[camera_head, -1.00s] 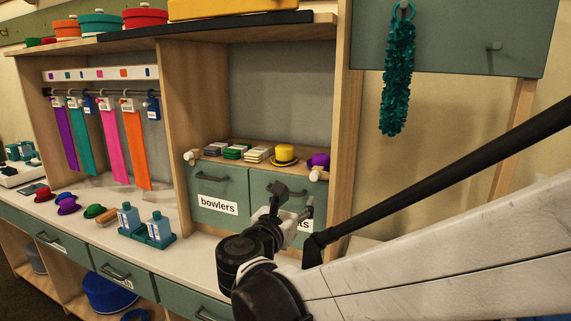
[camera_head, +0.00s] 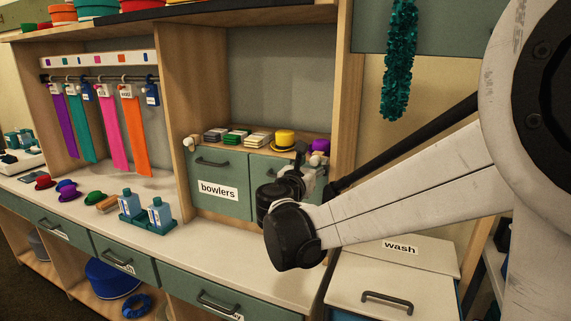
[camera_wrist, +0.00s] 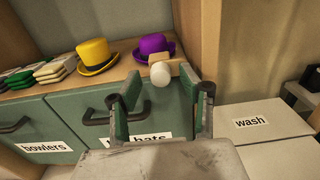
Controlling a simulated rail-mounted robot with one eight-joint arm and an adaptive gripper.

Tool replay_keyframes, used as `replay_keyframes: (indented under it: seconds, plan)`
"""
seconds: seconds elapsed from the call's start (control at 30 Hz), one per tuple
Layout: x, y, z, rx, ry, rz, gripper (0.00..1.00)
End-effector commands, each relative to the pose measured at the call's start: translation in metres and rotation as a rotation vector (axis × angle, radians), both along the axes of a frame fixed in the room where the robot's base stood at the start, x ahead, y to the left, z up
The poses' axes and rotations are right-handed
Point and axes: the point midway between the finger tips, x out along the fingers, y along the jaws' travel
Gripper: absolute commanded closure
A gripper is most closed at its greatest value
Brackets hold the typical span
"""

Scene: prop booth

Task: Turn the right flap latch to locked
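The right flap latch (camera_wrist: 160,74), a white round knob with a wooden piece behind it, sits at the shelf's front edge above the right green flap (camera_wrist: 85,117). That flap is closed, and its "hats" label is partly hidden by my gripper. My gripper (camera_wrist: 161,82) is open, its two fingers either side of the latch knob in the wrist view; I cannot tell how near they are in depth or whether they touch. In the head view my gripper (camera_head: 303,165) is in front of the right flap and partly hides the latch. The left flap (camera_head: 221,180) is closed, labelled "bowlers".
A yellow hat (camera_wrist: 96,57) and a purple hat (camera_wrist: 154,45) stand on the shelf just behind the latch. A wooden upright (camera_wrist: 197,35) rises close on the right. A white "wash" lid (camera_wrist: 255,122) lies lower right. Blue bottles (camera_head: 161,213) stand on the counter.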

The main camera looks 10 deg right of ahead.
Motion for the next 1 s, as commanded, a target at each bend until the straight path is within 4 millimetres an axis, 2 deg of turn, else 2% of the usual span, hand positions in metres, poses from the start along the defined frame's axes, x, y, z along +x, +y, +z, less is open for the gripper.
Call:
replay_keyframes:
  seconds: [0.37,0.4,0.7,1.0]
  plan:
    - [0.0059,-0.0040,0.0001,0.000,0.000,0.000,0.60]
    - [0.0059,-0.0040,0.0001,0.000,0.000,0.000,0.62]
    - [0.0056,-0.0038,0.0000,0.000,0.000,0.000,1.00]
    - [0.0055,-0.0038,-0.0001,0.025,-0.016,0.000,1.00]
